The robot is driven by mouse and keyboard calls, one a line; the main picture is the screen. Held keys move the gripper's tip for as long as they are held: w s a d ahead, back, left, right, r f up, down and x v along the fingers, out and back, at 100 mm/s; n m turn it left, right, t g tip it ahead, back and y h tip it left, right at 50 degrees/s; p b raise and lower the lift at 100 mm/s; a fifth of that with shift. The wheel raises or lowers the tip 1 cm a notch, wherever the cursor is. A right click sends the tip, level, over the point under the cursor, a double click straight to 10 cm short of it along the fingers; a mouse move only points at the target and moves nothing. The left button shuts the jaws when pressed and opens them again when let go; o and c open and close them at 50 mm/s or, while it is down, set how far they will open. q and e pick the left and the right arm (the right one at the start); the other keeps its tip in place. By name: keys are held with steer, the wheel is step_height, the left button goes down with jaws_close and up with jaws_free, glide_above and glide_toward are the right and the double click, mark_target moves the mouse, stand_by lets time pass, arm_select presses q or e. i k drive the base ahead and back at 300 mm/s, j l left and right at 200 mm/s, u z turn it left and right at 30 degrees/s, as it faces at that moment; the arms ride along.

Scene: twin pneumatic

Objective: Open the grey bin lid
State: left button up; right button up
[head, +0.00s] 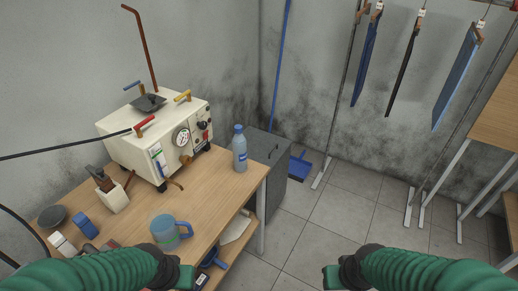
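The grey bin (270,180) stands on the floor against the back wall, just past the right end of the wooden table. Its lid (265,146) looks shut and flat, with a small dark handle near its right edge. The table and a water bottle hide part of the bin. My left gripper (186,277) is low in the view, over the front of the table. My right gripper (331,278) is low in the view, over the floor. Both are well apart from the bin; their fingers are too cut off to read.
The wooden table (215,208) carries a white machine (155,135), the bottle (240,150), a blue mug (168,232) and small items. A blue dustpan (299,167) is right of the bin. Tiled floor (320,215) is clear ahead; metal stands are at the right.

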mark_target(265, 148)
steer(key=i+l+u, duration=0.1)
steer(key=u, duration=0.65)
steer(key=i+l+u, duration=0.45)
steer(key=l, duration=0.25)
steer(key=l+u, duration=0.25)
steer(key=l, duration=0.15)
steer(key=i+l+u, duration=0.2)
steer(key=l, duration=0.25)
steer(key=l+u, duration=0.25)
steer(key=l, duration=0.15)
steer(key=i+l, duration=0.1)
steer(key=l, duration=1.35)
steer(key=i+l+u, duration=0.1)
steer(key=l, duration=1.3)
